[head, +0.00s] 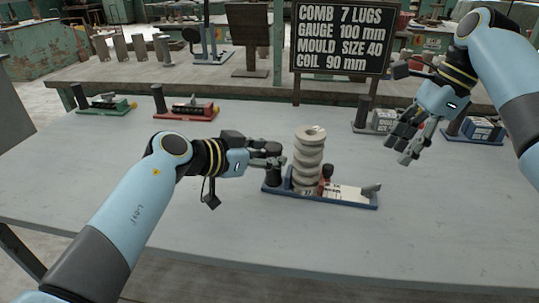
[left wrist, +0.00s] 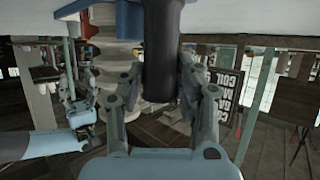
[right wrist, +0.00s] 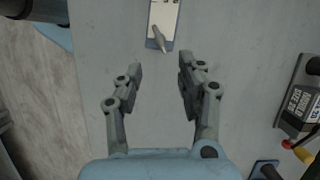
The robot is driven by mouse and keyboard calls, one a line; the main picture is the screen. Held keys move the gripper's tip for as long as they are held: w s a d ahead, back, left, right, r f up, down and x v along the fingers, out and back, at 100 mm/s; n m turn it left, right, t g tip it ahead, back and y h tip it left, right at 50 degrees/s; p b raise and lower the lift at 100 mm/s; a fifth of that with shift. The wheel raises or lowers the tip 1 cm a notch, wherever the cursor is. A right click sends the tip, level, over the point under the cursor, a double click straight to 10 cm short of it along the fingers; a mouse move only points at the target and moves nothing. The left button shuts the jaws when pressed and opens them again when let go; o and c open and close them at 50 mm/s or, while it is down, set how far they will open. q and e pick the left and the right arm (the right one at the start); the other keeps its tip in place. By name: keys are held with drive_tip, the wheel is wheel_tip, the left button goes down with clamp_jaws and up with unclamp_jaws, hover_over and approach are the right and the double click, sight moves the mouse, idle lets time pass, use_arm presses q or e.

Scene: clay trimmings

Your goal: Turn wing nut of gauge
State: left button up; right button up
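The gauge (head: 335,198) has a blue base with a white plate, lying on the grey table. Its grey wing nut (head: 371,189) sits at the plate's right end; the wing nut also shows in the right wrist view (right wrist: 159,38), ahead of the fingers. A stack of pale clay rings (head: 308,155) stands on the base, with a dark red knob (head: 327,172) beside it. My left gripper (head: 267,158) is shut on the dark post (left wrist: 162,55) at the base's left end. My right gripper (head: 408,150) is open and empty, raised above the table, right of the wing nut.
Other gauges stand on the table: a green one (head: 105,109) and a red one (head: 190,113) at back left, and others at back right (head: 378,127). A black sign (head: 342,38) reads "GAUGE 100 mm" among other lines. The table's front right is clear.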

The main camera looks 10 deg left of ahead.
sight(373, 185)
use_arm(q)
clamp_jaws()
use_arm(e)
drive_tip(key=shift+c, duration=0.7)
drive_tip(key=a+r+m+h, duration=0.1)
drive_tip(key=a+m+h, duration=0.1)
drive_tip(key=m, duration=1.4)
drive_tip(key=a+r+m+h, duration=0.1)
drive_tip(key=a+m+h, duration=0.1)
drive_tip(key=m, duration=1.4)
drive_tip(key=shift+t, duration=0.3)
drive_tip(key=f, duration=1.1)
drive_tip(key=shift+s+d, duration=0.2)
